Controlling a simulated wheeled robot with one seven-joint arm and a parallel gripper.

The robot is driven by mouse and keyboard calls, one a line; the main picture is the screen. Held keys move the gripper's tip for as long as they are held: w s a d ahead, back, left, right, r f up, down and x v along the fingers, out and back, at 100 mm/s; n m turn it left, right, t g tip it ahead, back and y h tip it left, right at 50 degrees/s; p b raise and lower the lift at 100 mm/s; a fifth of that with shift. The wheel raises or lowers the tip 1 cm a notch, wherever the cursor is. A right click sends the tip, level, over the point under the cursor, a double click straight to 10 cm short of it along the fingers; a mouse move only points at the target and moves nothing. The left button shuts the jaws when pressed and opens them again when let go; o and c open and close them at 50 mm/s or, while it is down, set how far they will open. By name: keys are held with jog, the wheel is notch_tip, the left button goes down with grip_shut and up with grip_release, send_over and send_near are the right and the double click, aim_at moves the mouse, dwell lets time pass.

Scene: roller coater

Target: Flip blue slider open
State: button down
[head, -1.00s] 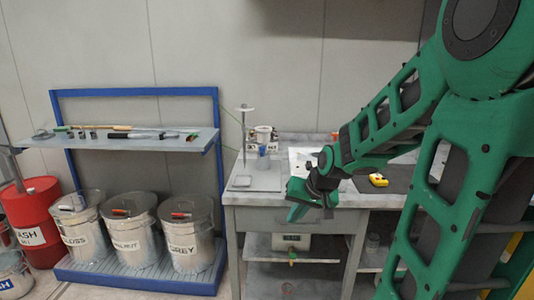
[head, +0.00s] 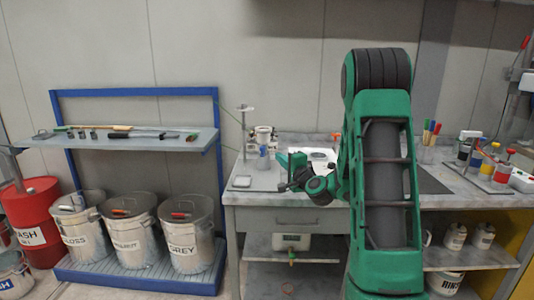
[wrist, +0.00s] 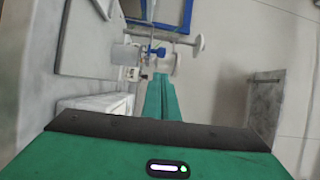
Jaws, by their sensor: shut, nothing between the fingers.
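A small blue part (wrist: 157,50), which looks like the blue slider, shows in the wrist view on a thin-rodded stand (wrist: 186,42) with a round white disc on its end. In the head view the stand (head: 246,140) rises upright at the left of the grey bench. A bluish cup-like piece (head: 263,160) is beside it; I cannot tell if it is the same blue part. My gripper (head: 284,160) is just right of the stand, over the bench. Its green fingers (wrist: 161,98) are together and empty, pointing toward the blue part, apparently apart from it.
The bench (head: 262,197) has a white sheet (head: 322,154) behind my arm. Bottles (head: 503,170) and markers (head: 431,130) stand at its right. A blue-framed shelf (head: 130,143) with tools is left, above lidded buckets (head: 130,240). A red drum (head: 38,218) is far left.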

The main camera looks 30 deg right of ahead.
jog(key=w+d, duration=0.1)
jog(key=w, duration=0.9)
jog(key=shift+d, duration=0.2)
jog(key=shift+s, duration=0.1)
jog(key=s+a, duration=0.2)
jog(key=shift+s, duration=0.4)
